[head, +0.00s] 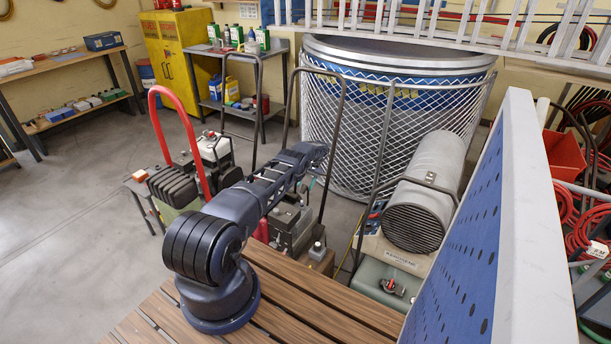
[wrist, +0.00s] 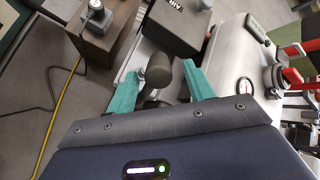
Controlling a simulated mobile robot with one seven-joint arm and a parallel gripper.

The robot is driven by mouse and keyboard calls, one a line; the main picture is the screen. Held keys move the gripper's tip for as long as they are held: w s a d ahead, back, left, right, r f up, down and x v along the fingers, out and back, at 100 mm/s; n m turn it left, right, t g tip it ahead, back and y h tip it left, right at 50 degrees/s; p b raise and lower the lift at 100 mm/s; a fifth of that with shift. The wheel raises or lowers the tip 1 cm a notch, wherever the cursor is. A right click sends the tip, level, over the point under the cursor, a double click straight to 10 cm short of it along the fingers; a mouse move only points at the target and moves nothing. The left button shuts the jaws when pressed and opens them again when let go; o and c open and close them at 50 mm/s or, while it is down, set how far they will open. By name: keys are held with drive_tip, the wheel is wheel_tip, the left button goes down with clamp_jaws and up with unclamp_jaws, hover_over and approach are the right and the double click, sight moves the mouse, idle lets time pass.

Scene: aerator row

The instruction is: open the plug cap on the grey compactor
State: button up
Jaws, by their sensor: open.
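My gripper (wrist: 160,80) shows in the wrist view with its two teal fingers apart. A dark grey rounded knob (wrist: 159,69) on a stem shows between the fingers; it may be the plug cap, and I cannot tell whether either finger touches it. A silver-grey machine body (wrist: 228,62), possibly the grey compactor, lies just right of the fingers, with a round gauge and a dark cap (wrist: 275,77) farther right. In the head view my gripper (head: 309,183) is small and partly hidden, above a grey machine (head: 291,226) with a tall handle. No cap is clear there.
A dark box marked AIR (wrist: 177,24) and a brown block (wrist: 103,35) stand beyond the fingers. A green tank (head: 372,283) and a grey cylinder (head: 425,190) stand to the right. A red-handled machine (head: 173,187) stands left. A blue panel (head: 465,250) rises at right.

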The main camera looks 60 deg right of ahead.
wheel_tip(320, 180, up, 20)
idle(0.9)
drive_tip(key=shift+w, duration=0.1)
